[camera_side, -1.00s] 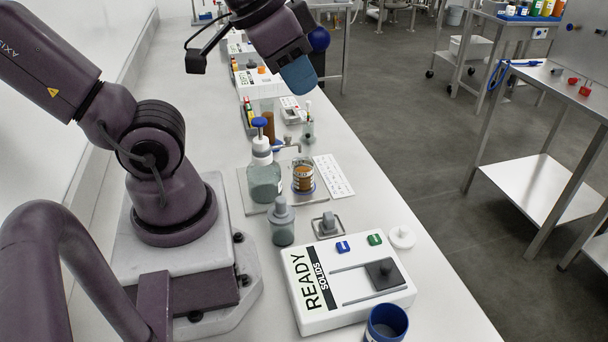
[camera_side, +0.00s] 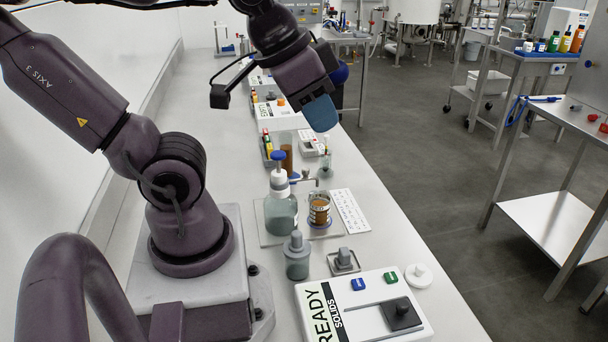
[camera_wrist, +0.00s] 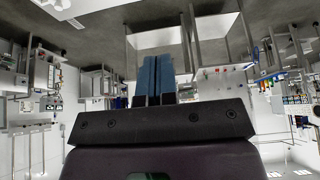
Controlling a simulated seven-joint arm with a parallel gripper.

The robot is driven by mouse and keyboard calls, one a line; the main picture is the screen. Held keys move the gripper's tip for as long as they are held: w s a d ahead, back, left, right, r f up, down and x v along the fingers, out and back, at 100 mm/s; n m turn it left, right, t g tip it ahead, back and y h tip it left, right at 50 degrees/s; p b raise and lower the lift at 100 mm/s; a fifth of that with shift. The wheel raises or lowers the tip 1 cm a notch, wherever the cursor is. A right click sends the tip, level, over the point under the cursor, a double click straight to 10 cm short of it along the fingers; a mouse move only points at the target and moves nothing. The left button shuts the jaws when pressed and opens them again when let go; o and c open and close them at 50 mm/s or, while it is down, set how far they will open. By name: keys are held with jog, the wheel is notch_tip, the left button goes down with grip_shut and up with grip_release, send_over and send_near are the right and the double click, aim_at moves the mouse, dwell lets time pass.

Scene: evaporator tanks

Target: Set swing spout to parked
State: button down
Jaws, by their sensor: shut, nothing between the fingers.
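A small metal tap-like spout (camera_side: 309,178) with a blue part at its left end stands behind the clear pump bottle (camera_side: 281,212); it looks like the swing spout. It is small here, and its exact angle is hard to tell. My gripper (camera_side: 322,116) has blue fingers, is shut and empty, and hangs above the bench, apart from the spout. The wrist view shows the blue fingers (camera_wrist: 156,80) side by side, with no spout visible.
A white READY SOLIDS box (camera_side: 375,322) with a dark knob sits in front. A grey-capped jar (camera_side: 297,256), a small metal fixture (camera_side: 343,262) and a white printed card (camera_side: 350,212) are nearby. A rack of colored items (camera_side: 268,148) stands behind.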

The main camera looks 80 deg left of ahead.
dwell(0.3)
jog(key=c, duration=1.5)
grip_release()
jog(key=shift+c, duration=0.2)
jog(key=o, duration=0.5)
jog(key=a, duration=0.1)
jog(key=a+f+n, duration=0.1)
jog(key=g, duration=0.1)
jog(key=shift+w+a+f+n+y, duration=0.25)
jog(key=shift+w+a+n+y, duration=0.05)
jog(key=shift+w+a, duration=0.1)
jog(key=m+g, duration=0.5)
jog(key=m, duration=0.6)
send_over(306, 168)
notch_tip(306, 168, down, 7)
notch_tip(306, 168, down, 12)
jog(key=shift+d, duration=0.1)
